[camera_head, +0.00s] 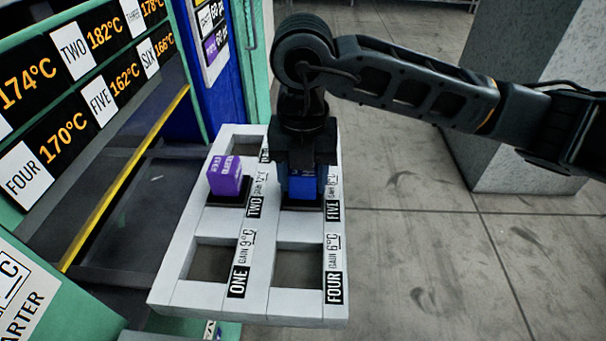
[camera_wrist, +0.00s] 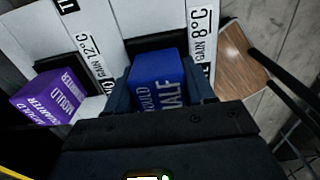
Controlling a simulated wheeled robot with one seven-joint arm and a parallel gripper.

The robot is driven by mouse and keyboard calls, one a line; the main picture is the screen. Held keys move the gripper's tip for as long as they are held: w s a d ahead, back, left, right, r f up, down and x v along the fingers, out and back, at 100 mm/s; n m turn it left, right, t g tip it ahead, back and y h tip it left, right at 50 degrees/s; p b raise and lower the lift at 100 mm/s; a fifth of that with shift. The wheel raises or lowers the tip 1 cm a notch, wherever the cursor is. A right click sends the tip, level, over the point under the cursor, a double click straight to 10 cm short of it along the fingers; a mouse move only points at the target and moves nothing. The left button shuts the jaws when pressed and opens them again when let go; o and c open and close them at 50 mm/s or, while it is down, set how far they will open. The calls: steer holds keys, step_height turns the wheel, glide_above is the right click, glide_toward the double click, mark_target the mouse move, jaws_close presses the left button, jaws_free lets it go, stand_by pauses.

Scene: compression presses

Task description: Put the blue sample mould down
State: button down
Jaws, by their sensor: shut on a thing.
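The blue sample mould (camera_head: 303,188) is a block between the fingers of my gripper (camera_head: 304,176), at the recess labelled FIVE of the white tray (camera_head: 295,309). In the wrist view the blue mould (camera_wrist: 160,82) shows the words MOULD HALF and the fingers flank it. A dark strip of recess shows below and beyond it. I cannot tell whether its base touches the recess floor. My gripper hides its top and back in the head view.
A purple mould (camera_head: 225,176) stands at recess TWO, left of the blue one. Recesses ONE (camera_head: 213,264) and FOUR (camera_head: 298,267) are empty. A press bay with a yellow-edged rail (camera_head: 128,172) and temperature displays (camera_head: 72,134) is left. Open floor (camera_head: 425,265) lies right.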

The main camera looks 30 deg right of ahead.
steer(key=shift+f, duration=0.1)
steer(key=shift+c, duration=2)
jaws_free()
step_height(320, 180, up, 12)
steer(key=shift+r, duration=0.15)
